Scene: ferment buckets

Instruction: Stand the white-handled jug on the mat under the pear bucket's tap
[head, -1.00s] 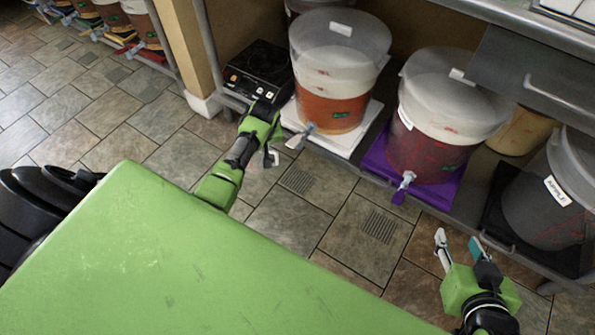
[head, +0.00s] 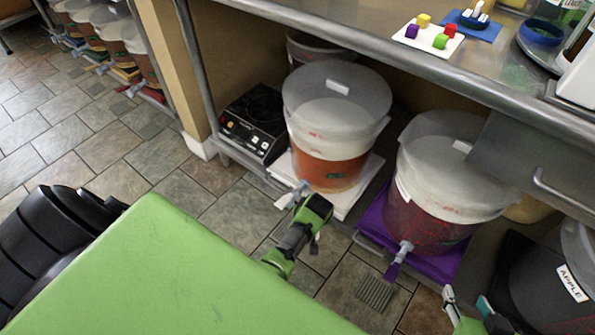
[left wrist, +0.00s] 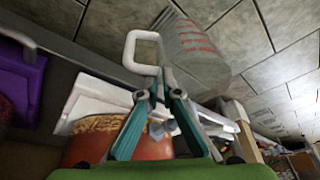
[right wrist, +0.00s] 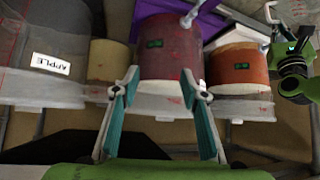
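My left gripper (left wrist: 165,76) is shut on the white handle (left wrist: 131,52) of a clear jug (left wrist: 198,52) with red markings, off the floor as far as I can tell. My left arm hides the jug in the head view, where the left gripper (head: 316,212) is just right of the orange bucket's tap (head: 290,196). The orange bucket (head: 325,172) stands on a white mat (head: 350,205); a dark red bucket (head: 425,225) stands on a purple mat (head: 440,268). Their small green labels are unreadable, so I cannot tell which is pear. My right gripper (right wrist: 158,80) is open and empty.
A bucket labelled APPLE (head: 550,285) stands at the right. A black hot plate (head: 255,118) is left of the orange bucket. The steel counter (head: 385,62) overhangs the buckets. The purple mat's tap (head: 402,250) points forward.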

